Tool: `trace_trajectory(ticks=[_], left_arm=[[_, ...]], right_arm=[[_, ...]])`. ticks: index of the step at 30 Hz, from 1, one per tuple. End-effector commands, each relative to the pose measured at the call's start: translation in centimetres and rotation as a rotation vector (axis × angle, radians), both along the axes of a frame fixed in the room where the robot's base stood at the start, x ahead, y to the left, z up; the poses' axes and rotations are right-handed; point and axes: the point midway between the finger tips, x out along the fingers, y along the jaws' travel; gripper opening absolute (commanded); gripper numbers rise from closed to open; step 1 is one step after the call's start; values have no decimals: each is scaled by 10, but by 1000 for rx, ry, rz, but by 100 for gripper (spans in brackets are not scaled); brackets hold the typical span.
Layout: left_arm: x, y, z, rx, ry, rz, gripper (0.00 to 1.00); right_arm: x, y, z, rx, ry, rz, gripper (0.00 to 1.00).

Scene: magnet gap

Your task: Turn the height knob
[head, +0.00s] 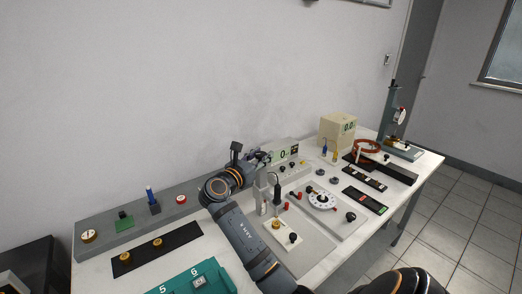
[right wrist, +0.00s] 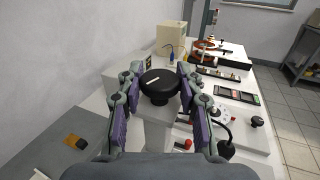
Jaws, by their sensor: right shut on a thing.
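The height knob (right wrist: 160,82) is a round black knob with a white line on its top, in the middle of the right wrist view. It sits on top of a pale upright post (right wrist: 157,128). My right gripper (right wrist: 160,88) has its fingers on both sides of the knob, shut on it. In the head view my right gripper (head: 264,160) is at the top of the post (head: 262,192), and its fingers mostly hide the knob there. My left gripper is not in view.
Around the post on the white table are a meter box with a green display (head: 282,153), a white dial (head: 322,200) and a beige box (head: 337,130). A copper coil (head: 367,146) lies farther back. A teal case (head: 190,280) is at the front left. The wall is close behind.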

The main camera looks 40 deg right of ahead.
Motion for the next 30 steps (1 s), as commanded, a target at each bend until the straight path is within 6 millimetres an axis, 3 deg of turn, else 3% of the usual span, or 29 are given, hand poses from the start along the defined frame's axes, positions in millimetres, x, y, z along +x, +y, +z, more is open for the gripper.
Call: trace_trajectory(ticks=[3, 11, 21, 30], left_arm=[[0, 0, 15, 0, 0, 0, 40], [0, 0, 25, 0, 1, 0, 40], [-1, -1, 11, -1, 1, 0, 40], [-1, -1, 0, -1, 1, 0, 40]], right_arm=[[2, 1, 5, 1, 0, -108, 4], [1, 0, 3, -2, -2, -354, 4], [1, -1, -1, -3, -4, -618, 4], [0, -1, -1, -3, -2, -746, 4]])
